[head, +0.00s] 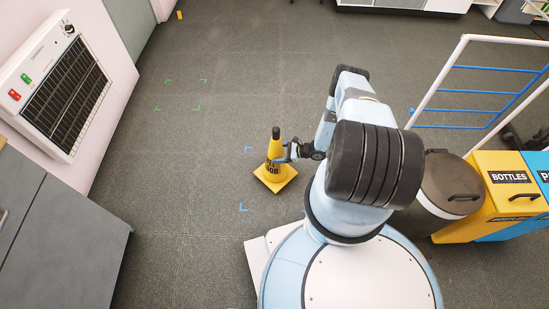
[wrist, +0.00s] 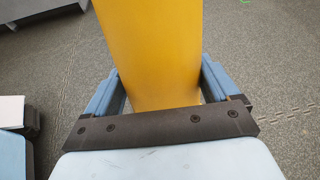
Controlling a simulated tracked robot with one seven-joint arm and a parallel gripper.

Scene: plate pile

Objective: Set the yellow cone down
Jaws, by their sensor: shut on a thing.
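The yellow cone (head: 275,165) has a dark tip, dark lettering and a square yellow base. It stands upright in the head view, just left of my arm. My gripper (head: 290,150) is shut on the cone's upper body from the right. In the wrist view the cone (wrist: 155,50) fills the middle between the two blue fingers of my gripper (wrist: 160,95). Whether the base touches the floor or hangs a little above it, I cannot tell. The cone's base is out of sight in the wrist view.
Blue corner marks (head: 243,207) lie on the floor near the cone, and green corner marks (head: 185,95) lie farther back left. A grey cabinet (head: 60,235) is at the left. A bin (head: 447,185), yellow bottles container (head: 505,180) and white rail (head: 440,75) are at the right.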

